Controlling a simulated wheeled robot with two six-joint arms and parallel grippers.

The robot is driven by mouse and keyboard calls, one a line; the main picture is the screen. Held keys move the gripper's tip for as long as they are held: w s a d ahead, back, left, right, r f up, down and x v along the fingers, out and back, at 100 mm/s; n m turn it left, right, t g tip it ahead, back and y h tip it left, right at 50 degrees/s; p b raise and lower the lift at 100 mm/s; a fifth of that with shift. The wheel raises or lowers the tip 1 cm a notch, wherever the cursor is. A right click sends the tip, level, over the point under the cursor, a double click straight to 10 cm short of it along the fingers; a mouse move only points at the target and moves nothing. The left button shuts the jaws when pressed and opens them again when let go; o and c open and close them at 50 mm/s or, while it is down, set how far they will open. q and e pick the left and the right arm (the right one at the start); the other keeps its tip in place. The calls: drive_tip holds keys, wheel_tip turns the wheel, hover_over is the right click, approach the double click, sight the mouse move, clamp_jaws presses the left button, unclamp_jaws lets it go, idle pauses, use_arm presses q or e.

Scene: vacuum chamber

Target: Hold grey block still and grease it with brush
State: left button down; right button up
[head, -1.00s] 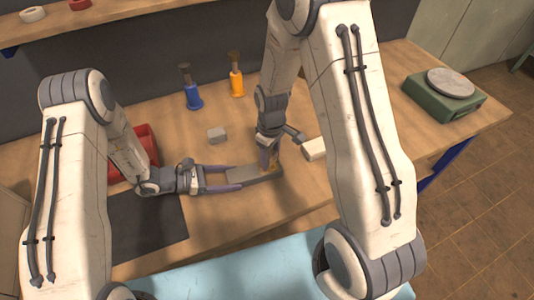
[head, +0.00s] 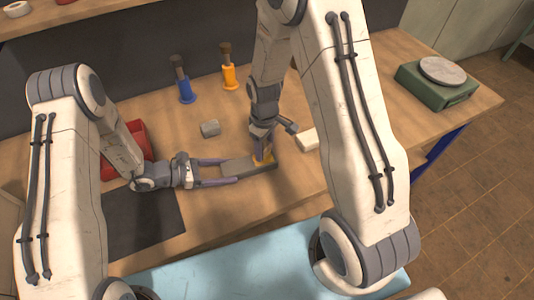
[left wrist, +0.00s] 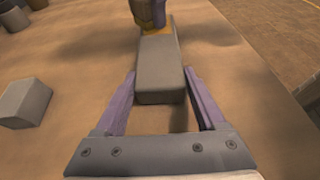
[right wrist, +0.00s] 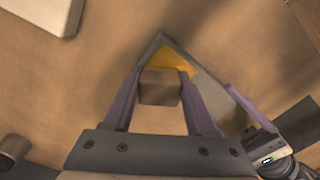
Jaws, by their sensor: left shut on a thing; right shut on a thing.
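A long grey block (left wrist: 158,75) lies between the purple fingers of my left gripper (head: 238,172), which is shut on its near end. The block (head: 245,166) points right, toward my right gripper (head: 263,145). My right gripper is shut on the brush (right wrist: 160,87), whose squarish brown end shows between its fingers in the right wrist view. A yellow patch (right wrist: 178,60) shows at the foot of the brush, over the block's far end. I cannot tell whether it is brush or grease. The brush's contact with the block is mostly hidden by the fingers.
A small grey block (head: 210,128) lies behind. Blue (head: 186,90) and orange (head: 229,78) brown-topped items stand at the back. A red bin (head: 112,165) and dark mat (head: 145,222) are left, a pale block (head: 306,139) right. A green scale (head: 437,85) stands far right.

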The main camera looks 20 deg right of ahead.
drive_tip(key=shift+w, duration=0.85)
drive_tip(key=shift+r, duration=4.05)
use_arm(q)
unclamp_jaws()
drive_tip(key=v, duration=1.2)
